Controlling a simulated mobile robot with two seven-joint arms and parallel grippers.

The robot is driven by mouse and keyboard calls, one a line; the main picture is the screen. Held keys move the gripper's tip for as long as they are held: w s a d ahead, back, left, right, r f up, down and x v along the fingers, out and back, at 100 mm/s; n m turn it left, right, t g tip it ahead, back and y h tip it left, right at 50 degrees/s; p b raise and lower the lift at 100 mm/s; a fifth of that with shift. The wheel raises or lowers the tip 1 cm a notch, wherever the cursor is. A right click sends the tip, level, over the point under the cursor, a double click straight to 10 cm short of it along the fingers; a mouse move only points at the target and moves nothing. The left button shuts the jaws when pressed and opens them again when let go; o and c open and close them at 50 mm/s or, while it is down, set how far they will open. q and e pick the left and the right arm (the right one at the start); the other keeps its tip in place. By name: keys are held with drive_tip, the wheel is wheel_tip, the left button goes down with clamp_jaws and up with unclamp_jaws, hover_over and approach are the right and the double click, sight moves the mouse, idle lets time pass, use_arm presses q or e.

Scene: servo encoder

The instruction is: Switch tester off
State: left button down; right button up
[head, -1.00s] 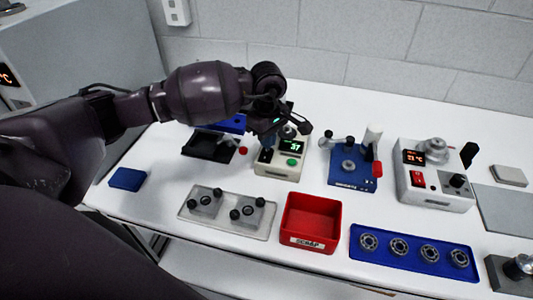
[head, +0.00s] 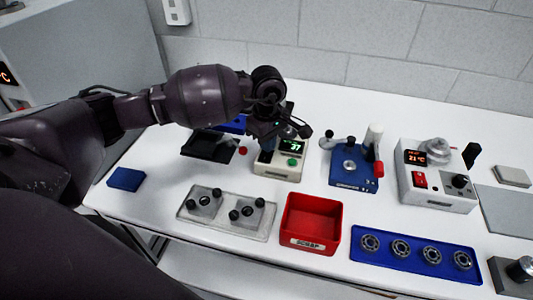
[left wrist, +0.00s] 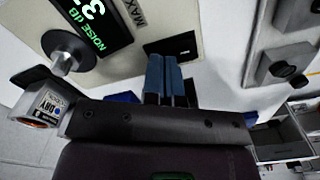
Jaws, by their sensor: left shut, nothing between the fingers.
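My left gripper (head: 267,148) is over the left side of the tester. Its blue fingers (left wrist: 165,76) are shut and empty, close to the black part; I cannot tell whether they touch it.
A blue fixture (head: 353,172) with a red-tipped handle and a white heater-like unit (head: 434,190) stand to the right. A black tray (head: 208,146) lies left.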

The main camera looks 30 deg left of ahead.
use_arm(q)
drive_tip(key=shift+f, duration=0.25)
use_arm(e)
drive_tip(key=shift+w+f, duration=0.15)
use_arm(q)
drive_tip(key=shift+f, duration=0.1)
use_arm(e)
drive_tip(key=shift+f, duration=0.1)
use_arm(q)
drive_tip(key=shift+r, duration=0.9)
drive_tip(key=shift+r+p, duration=0.85)
drive_tip(key=shift+r, duration=0.8)
drive_tip(key=shift+r+p, duration=0.35)
drive_tip(key=shift+r, duration=0.6)
use_arm(e)
drive_tip(key=shift+r, duration=1.7)
